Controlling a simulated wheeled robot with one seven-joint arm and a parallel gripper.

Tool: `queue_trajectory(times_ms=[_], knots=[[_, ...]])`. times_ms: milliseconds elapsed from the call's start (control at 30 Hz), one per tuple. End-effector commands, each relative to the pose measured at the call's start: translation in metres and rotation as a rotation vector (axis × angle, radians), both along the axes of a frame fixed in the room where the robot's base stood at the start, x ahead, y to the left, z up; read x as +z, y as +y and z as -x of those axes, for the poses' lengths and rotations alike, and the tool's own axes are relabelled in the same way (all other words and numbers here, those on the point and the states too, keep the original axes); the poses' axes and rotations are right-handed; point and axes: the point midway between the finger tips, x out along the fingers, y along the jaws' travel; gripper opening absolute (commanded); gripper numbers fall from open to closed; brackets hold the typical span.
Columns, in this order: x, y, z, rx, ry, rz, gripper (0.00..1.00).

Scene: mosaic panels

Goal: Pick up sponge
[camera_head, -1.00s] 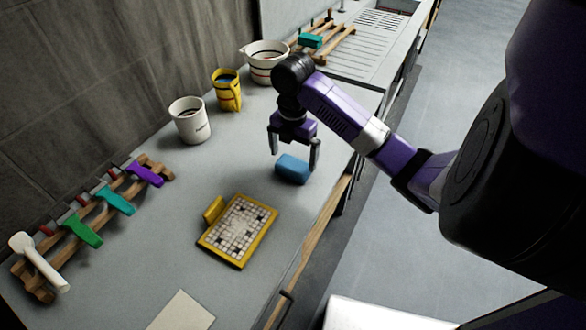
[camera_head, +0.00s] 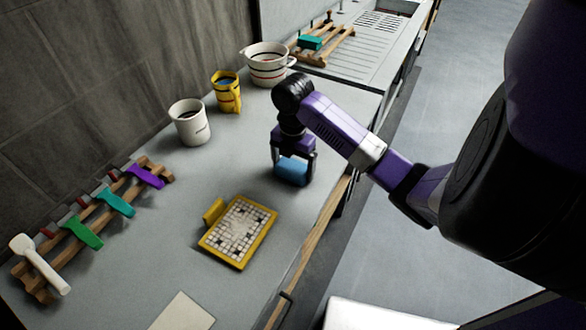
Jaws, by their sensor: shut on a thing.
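The blue sponge (camera_head: 291,171) is a small block at the right side of the grey counter, near its front edge. My gripper (camera_head: 292,168) points down over it, with one finger at each side. The fingers are shut on the sponge. The sponge is at or just above the counter; I cannot tell whether it touches. Its upper part is hidden by my gripper.
A yellow-framed mosaic panel (camera_head: 238,232) lies left and nearer. A white cup (camera_head: 190,124), a yellow cup (camera_head: 228,94) and a striped bowl (camera_head: 268,66) stand behind. A wooden rack (camera_head: 40,285) with several coloured tools is at left. Counter (camera_head: 240,165) around the sponge is clear.

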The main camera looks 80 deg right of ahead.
Motion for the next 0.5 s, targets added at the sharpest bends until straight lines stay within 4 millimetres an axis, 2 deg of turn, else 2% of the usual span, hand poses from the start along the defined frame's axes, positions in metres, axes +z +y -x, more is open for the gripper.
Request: queue_trajectory(times_ms=[267, 367, 500], knots=[[0.012, -0.001, 0.000, 0.001, -0.001, 0.000, 0.52], [0.026, -0.001, -0.001, 0.003, -0.001, 0.003, 0.52], [0.061, -0.003, 0.001, 0.004, 0.001, 0.008, 0.52]])
